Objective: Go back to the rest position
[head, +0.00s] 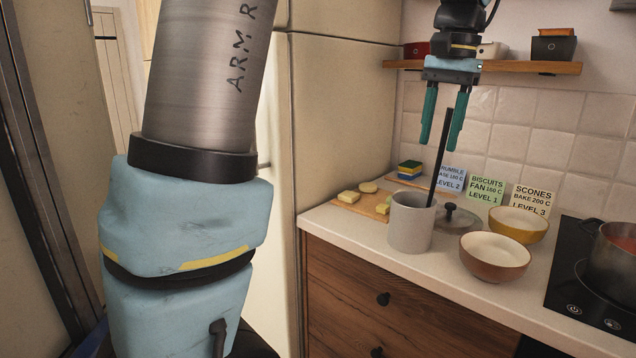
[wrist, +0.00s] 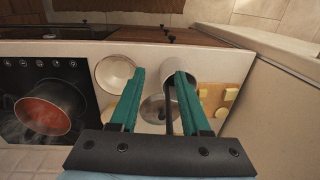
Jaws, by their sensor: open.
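My gripper (head: 438,142) is open and empty, hanging fingers-down above the counter with its two green fingers apart. A black utensil handle (head: 440,160) stands tilted in the grey crock (head: 409,226), its top end just below the palm and between or beside the fingers; I cannot tell exactly which. In the wrist view the green fingers (wrist: 159,74) are spread, and the black handle (wrist: 169,125) shows between them, closer to the right finger. The right finger partly hides the crock in that view.
Bowls (head: 494,257), a glass lid (head: 455,217), a cutting board (head: 367,205) and recipe cards (head: 487,190) crowd the counter. A red-filled pot (head: 612,260) stands on the hob at right. A wooden shelf (head: 500,67) runs behind my gripper. A tall cabinet (head: 340,120) stands left.

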